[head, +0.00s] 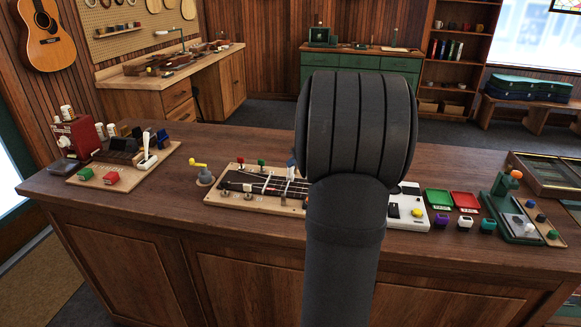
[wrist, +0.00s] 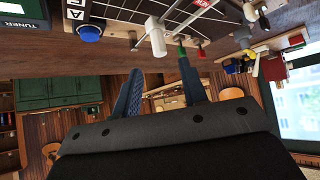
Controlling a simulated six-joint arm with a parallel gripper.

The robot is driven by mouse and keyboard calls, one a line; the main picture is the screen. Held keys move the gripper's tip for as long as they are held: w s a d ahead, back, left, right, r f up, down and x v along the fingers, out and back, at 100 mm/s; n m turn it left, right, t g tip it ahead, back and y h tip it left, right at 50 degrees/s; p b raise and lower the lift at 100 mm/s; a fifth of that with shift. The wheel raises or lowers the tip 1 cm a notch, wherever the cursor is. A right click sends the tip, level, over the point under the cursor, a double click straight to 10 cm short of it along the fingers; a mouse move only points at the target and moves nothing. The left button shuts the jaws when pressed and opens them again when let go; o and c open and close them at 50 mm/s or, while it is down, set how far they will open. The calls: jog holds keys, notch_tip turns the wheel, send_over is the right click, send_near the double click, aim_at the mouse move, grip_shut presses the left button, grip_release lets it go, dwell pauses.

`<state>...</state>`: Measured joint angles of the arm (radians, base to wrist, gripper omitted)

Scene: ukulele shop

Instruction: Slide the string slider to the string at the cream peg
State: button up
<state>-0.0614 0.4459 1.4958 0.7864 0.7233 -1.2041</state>
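The string board (head: 212,197) is a light wooden base with a dark fretted panel, on the counter left of my arm in the head view. A red peg (head: 239,161) and a green peg (head: 261,163) stand along its back edge. Pale knobs sit along its front. I cannot single out the slider or the cream peg for certain. In the wrist view, part of a dark lined panel (wrist: 225,22) and a pale post (wrist: 156,38) show beyond my fingers. My gripper (wrist: 160,84) is open, its blue fingers apart with nothing seen between them. My arm hides the board's right end.
A yellow-handled crank (head: 203,173) stands left of the board. A white device (head: 407,208), green tray (head: 438,198) and red tray (head: 465,200) are right of my arm. A blue button (wrist: 90,33) shows in the wrist view. The counter front (head: 140,215) is clear.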

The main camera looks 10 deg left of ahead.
aim_at(290, 172)
jog(key=x, duration=0.7)
jog(key=shift+c, duration=0.5)
grip_shut()
